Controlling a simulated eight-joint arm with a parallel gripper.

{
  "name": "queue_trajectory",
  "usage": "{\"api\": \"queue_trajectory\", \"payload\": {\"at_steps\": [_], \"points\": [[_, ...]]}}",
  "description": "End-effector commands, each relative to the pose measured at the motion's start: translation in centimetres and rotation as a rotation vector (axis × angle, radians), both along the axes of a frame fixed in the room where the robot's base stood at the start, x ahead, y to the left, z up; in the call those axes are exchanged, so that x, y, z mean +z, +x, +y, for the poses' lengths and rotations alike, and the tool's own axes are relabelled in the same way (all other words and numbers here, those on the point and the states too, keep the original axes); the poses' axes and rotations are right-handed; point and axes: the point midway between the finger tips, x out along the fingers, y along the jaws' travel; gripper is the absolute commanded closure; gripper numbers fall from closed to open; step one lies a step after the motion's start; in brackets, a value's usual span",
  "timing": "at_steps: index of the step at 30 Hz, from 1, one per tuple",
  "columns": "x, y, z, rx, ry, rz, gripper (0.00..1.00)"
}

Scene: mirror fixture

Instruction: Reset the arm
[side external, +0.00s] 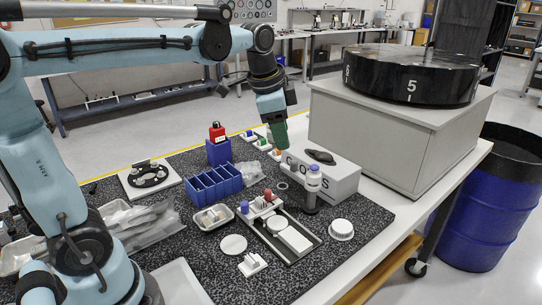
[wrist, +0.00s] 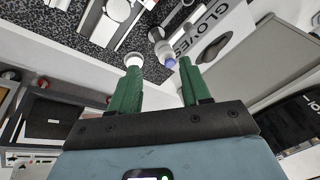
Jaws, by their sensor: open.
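My gripper (side external: 277,140) hangs in the air above the back of the black speckled work mat (side external: 370,215), near the left end of the white gloves box (side external: 345,183). Its green fingers point down, apart, with nothing seen between them. The wrist view also shows my gripper (wrist: 158,72) open. A clear vial with a blue-purple cap (side external: 313,178) stands upright on a dark stand in front of the gloves box. In the wrist view the vial's cap (wrist: 169,62) appears between the fingertips, but lies beyond them. The fixture tray (side external: 307,247) holds several small white parts.
A blue rack (side external: 215,184), a red item (side external: 217,131) on a blue block, a metal dish (side external: 213,216) and a white round lid (side external: 341,229) stand on the mat. A grey cabinet (side external: 380,140) bearing a black drum (side external: 411,75) rises at right.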

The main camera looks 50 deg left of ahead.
Motion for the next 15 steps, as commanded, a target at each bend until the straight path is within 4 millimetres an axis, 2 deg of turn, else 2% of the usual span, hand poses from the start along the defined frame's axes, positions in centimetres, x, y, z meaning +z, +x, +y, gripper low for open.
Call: {"api": "queue_trajectory", "payload": {"at_steps": [1, 9, 15], "points": [[-0.5, -1.3, -0.4, 0.052, -0.019, -0.029, 0.53], [-4.0, -6.8, -2.2, 0.356, -0.163, -0.191, 0.53], [-6.9, -9.5, -3.0, 0.519, -0.272, -0.275, 0.53]]}}
